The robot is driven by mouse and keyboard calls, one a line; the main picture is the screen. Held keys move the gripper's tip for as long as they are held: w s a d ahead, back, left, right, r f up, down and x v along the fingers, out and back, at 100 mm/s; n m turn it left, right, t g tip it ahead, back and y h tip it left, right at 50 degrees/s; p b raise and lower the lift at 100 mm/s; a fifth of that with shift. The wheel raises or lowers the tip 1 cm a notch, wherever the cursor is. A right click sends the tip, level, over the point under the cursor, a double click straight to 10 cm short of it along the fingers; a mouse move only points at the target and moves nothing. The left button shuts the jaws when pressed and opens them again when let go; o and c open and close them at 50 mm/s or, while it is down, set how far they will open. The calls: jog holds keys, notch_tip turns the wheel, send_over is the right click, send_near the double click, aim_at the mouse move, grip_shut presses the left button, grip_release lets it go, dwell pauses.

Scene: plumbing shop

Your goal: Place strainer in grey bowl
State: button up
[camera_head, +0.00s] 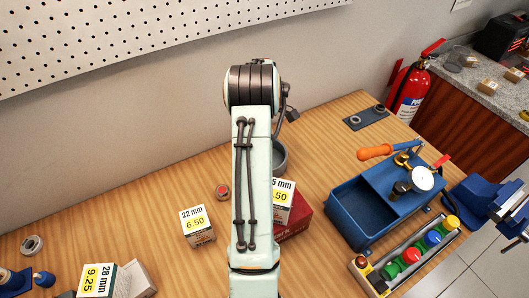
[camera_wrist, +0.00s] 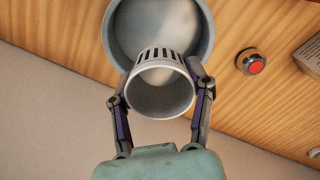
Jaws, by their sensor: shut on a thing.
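In the wrist view, my gripper (camera_wrist: 160,100) is shut on the strainer (camera_wrist: 160,88), a pale grey cup with dark slots along its far end. One finger is on each side of it. The grey bowl (camera_wrist: 204,40) lies just beyond the strainer, and the strainer's slotted end overlaps the bowl's opening in this view. I cannot tell whether they touch. In the head view, my arm hides the strainer and most of the grey bowl (camera_head: 281,158); the bowl's right side shows beside the arm.
A small part with a red button (camera_head: 222,192) sits left of my arm. A 22 mm price box (camera_head: 197,225) stands nearby, and a red box (camera_head: 297,217) stands right of the arm. A blue test pump (camera_head: 357,215) is farther right. The wooden table is clear at back left.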

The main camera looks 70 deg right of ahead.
jog(key=f, duration=0.9)
jog(key=shift+s+f, duration=0.2)
jog(key=shift+f, duration=0.2)
jog(key=shift+f, duration=0.15)
jog(key=o, duration=0.8)
jog(key=shift+o, duration=0.2)
notch_tip(320, 180, up, 12)
jog(key=shift+r, duration=0.2)
